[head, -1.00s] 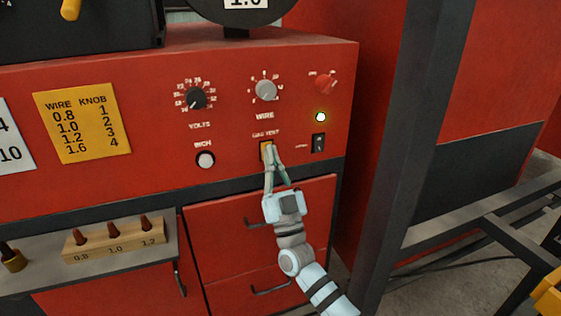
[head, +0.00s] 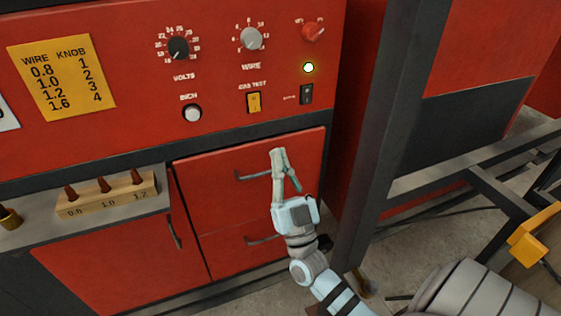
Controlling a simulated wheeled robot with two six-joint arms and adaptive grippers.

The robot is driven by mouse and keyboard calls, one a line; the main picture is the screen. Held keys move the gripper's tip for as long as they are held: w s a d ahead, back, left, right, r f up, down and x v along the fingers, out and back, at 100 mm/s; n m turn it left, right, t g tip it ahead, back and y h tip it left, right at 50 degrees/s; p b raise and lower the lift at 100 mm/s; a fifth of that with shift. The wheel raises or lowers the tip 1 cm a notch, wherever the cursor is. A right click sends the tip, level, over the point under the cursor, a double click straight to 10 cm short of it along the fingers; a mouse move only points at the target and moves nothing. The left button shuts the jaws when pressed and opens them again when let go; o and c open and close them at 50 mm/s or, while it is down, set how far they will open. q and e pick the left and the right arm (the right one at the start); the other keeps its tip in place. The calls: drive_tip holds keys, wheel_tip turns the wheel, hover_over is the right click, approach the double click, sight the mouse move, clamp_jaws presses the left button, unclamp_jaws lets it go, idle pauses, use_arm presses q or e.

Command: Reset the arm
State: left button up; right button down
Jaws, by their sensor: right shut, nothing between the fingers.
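My right gripper (head: 279,155) is shut and empty. It appears in front of the upper red drawer, below the control panel (head: 140,80) and apart from the gas test switch. The yellow gas test switch (head: 254,102) shows uncovered on the panel. The black volts knob (head: 178,47), the grey wire knob (head: 251,39), the red knob (head: 313,31), the white inch button (head: 192,113) and the black power switch (head: 306,94) are all clear of the gripper. My left gripper is not in view.
A dark upright post (head: 378,130) stands just right of my right arm. Drawer handles (head: 255,175) stick out near the gripper. A wooden block (head: 107,195) with several tips sits on the left shelf. A yellow part (head: 535,235) lies at the right.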

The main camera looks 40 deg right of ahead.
idle(0.4)
drive_tip(key=w+a+f+n+g+y, duration=0.1)
drive_tip(key=w+f+n+g+y, duration=0.2)
drive_tip(key=f, duration=0.8)
drive_tip(key=w+a+f+g+y, duration=0.1)
drive_tip(key=w+f+g+y, duration=0.25)
drive_tip(key=f, duration=0.65)
drive_tip(key=s+f+g, duration=0.3)
drive_tip(key=f, duration=0.6)
drive_tip(key=s+f+g, duration=0.3)
drive_tip(key=f, duration=0.6)
drive_tip(key=s+f+g, duration=0.6)
drive_tip(key=s+f, duration=0.7)
drive_tip(key=f, duration=0.1)
drive_tip(key=s+f+g, duration=0.3)
drive_tip(key=s+f, duration=0.1)
drive_tip(key=s, duration=0.8)
drive_tip(key=s+a+f+g, duration=0.1)
drive_tip(key=s+f+g, duration=0.3)
drive_tip(key=s, duration=0.7)
drive_tip(key=shift+s+a+f, duration=0.15)
drive_tip(key=shift+s+f, duration=0.25)
drive_tip(key=shift+f, duration=0.3)
